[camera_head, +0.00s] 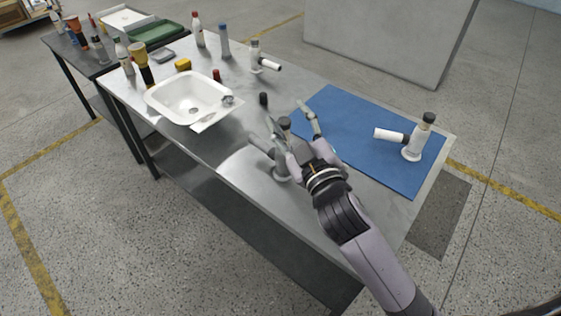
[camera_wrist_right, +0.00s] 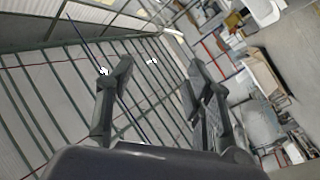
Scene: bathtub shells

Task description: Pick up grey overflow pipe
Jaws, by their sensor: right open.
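The grey overflow pipe (camera_head: 281,172) stands upright on the metal table, with a side branch pointing to the upper left and a dark cap on top. In the head view my right gripper (camera_head: 291,122) is open beside and over it, and one finger hides part of it. I cannot tell the height gap or whether they touch. The right wrist view shows the open fingers (camera_wrist_right: 158,78) with nothing between them, and no pipe. My left gripper is not in view.
A blue mat (camera_head: 350,122) lies right of the gripper, with a white-branched pipe (camera_head: 412,150) on it. A similar pipe (camera_head: 256,60) stands at the back. A white basin (camera_head: 160,100), a small black cap (camera_head: 263,98) and several bottles are to the left.

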